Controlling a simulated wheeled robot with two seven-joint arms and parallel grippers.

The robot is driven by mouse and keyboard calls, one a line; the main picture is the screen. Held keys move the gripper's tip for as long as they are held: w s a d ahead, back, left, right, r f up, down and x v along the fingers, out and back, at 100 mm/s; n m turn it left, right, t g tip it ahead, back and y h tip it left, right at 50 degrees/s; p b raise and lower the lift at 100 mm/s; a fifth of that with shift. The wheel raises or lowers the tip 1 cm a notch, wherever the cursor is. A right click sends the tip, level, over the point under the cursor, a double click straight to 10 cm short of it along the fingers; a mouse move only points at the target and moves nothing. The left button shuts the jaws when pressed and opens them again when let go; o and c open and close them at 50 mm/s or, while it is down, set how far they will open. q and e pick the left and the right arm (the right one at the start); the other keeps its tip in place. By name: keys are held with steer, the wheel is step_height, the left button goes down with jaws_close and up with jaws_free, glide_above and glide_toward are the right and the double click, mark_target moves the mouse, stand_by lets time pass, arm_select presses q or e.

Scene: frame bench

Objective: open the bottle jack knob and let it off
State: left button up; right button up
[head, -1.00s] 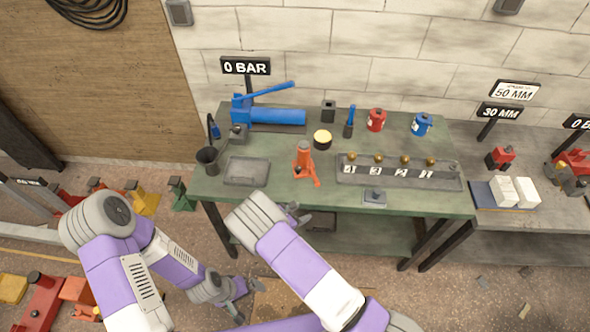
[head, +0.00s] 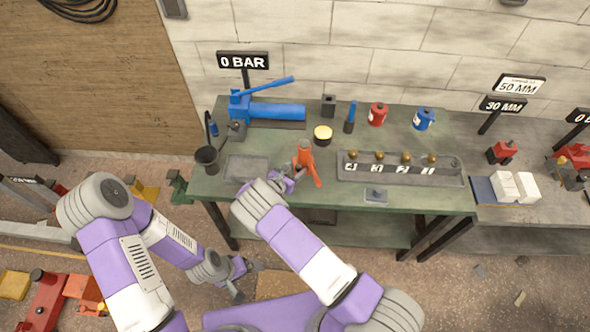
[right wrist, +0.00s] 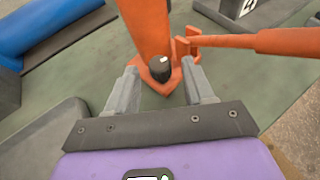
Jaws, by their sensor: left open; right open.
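The orange bottle jack (head: 304,153) stands upright on the green bench, its handle (head: 315,176) reaching toward the front. In the right wrist view, the jack's body (right wrist: 146,25) rises at the top and its orange handle (right wrist: 285,42) runs off to the right. A black knob (right wrist: 160,68) with a white mark sits at the jack's base. My right gripper (right wrist: 160,84) is open, with one finger on each side of the knob; I cannot tell whether either touches it. My left gripper (head: 246,279) is open and empty, low in front of the bench.
A blue pump (head: 270,112) under a 0 BAR sign (head: 243,61) stands at the back left. A grey tray (head: 246,170) lies left of the jack, and a rack with several brass knobs (head: 400,181) lies to its right.

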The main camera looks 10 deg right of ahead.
steer(key=shift+w+d+f, duration=0.1)
steer(key=shift+w+d, duration=0.15)
jaws_close()
steer(key=shift+s+n+t+y+p, duration=0.1)
steer(key=shift+n+t+y+p, duration=0.2)
steer(key=shift+n+t+p, duration=0.1)
steer(key=shift+d+n+t+y, duration=0.1)
steer(key=shift+n+t+y, duration=0.2)
jaws_free()
